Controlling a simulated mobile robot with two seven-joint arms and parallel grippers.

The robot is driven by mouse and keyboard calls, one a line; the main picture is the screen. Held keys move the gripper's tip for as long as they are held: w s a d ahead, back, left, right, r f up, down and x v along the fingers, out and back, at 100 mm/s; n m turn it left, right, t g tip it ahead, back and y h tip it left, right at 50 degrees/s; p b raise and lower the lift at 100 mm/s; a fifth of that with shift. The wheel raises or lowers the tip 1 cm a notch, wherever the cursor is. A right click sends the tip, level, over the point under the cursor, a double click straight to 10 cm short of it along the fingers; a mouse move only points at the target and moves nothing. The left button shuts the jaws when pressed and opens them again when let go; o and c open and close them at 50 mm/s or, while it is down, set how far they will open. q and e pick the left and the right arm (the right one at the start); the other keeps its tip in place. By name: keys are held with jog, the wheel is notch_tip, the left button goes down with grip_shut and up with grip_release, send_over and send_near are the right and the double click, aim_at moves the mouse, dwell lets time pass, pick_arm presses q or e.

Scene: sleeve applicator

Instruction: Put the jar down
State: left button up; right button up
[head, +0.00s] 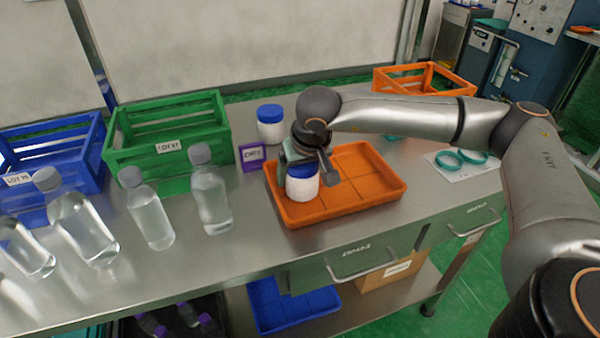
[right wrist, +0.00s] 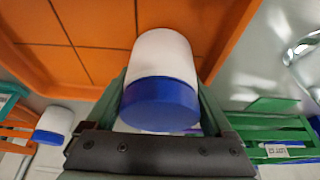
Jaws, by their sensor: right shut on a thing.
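A white jar with a blue lid (head: 302,186) is upright at the left part of the orange tray (head: 375,198). My right gripper (head: 299,165) reaches in from the right and is shut on this jar. In the right wrist view the jar (right wrist: 163,58) sits between the two green fingers (right wrist: 163,105), over the tray's divided floor (right wrist: 50,22). I cannot tell whether its base touches the tray. My left gripper is not in view.
A second blue-lidded jar (head: 270,130) stands behind the tray. A purple label card (head: 252,156) and several clear bottles (head: 210,195) stand to the left. Green (head: 170,135), blue (head: 50,160) and orange (head: 425,78) crates line the back. The tray's right part is empty.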

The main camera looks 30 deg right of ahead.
aim_at(308, 180)
jog(key=shift+f, duration=0.15)
jog(key=o, duration=1.4)
jog(key=shift+c, duration=0.2)
jog(key=shift+r, duration=0.35)
jog(key=p+v, duration=0.1)
jog(key=v, duration=1)
jog(key=shift+s+a+r, duration=0.1)
jog(key=shift+s+r, duration=0.2)
